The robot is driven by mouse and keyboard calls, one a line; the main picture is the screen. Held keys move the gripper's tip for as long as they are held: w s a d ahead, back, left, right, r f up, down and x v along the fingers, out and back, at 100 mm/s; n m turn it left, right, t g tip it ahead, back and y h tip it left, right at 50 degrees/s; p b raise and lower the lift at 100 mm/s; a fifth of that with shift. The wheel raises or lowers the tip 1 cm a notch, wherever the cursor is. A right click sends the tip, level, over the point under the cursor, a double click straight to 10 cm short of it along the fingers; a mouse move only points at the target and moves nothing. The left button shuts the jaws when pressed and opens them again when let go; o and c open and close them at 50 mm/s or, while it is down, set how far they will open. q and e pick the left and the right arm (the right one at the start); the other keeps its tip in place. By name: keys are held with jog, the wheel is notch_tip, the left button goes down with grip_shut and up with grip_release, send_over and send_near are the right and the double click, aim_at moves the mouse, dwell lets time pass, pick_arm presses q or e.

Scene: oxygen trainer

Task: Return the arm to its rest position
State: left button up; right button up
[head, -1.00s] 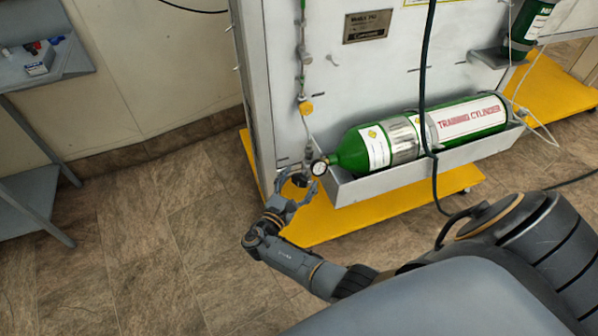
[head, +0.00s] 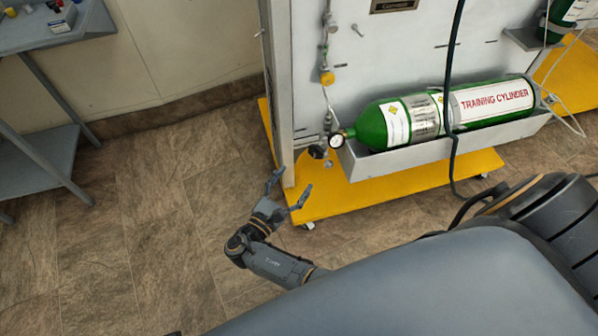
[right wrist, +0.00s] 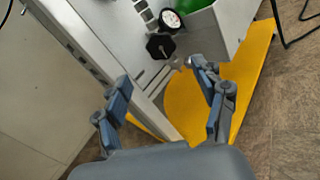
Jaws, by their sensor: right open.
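My right gripper (head: 288,190) is open and empty, in front of the trainer panel's lower left corner and below the black valve knob. In the right wrist view its two fingers (right wrist: 168,112) are spread with nothing between them. The black knob (head: 318,152) and the round pressure gauge (head: 336,141) sit at the neck of the green training cylinder (head: 440,118). The knob also shows in the right wrist view (right wrist: 160,46), beyond the fingertips and apart from them. My left gripper is not in view.
The cylinder lies in a grey tray (head: 440,152) on the white trainer panel (head: 385,62), above a yellow base (head: 400,185). A black cable (head: 450,100) hangs before the cylinder. A grey shelf unit (head: 45,165) stands at the left. The floor (head: 150,230) between is clear.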

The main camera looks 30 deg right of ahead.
dwell(0.5)
jog(key=s+d+f+m+g+y, duration=0.3)
jog(key=s+f+m+g+y, duration=0.6)
jog(key=s+f, duration=0.8)
jog(key=s+a+m+t+y, duration=0.35)
jog(key=m+y, duration=0.35)
jog(key=m, duration=0.3)
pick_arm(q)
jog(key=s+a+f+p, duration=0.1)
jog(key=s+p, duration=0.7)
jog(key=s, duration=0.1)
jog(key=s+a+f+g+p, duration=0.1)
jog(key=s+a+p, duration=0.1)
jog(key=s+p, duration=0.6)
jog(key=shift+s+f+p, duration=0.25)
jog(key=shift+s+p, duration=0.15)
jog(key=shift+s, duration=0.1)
pick_arm(e)
jog(key=s+d+f+g, duration=0.2)
jog(key=s+f, duration=0.1)
jog(key=s, duration=1.5)
jog(key=shift+n, duration=0.3)
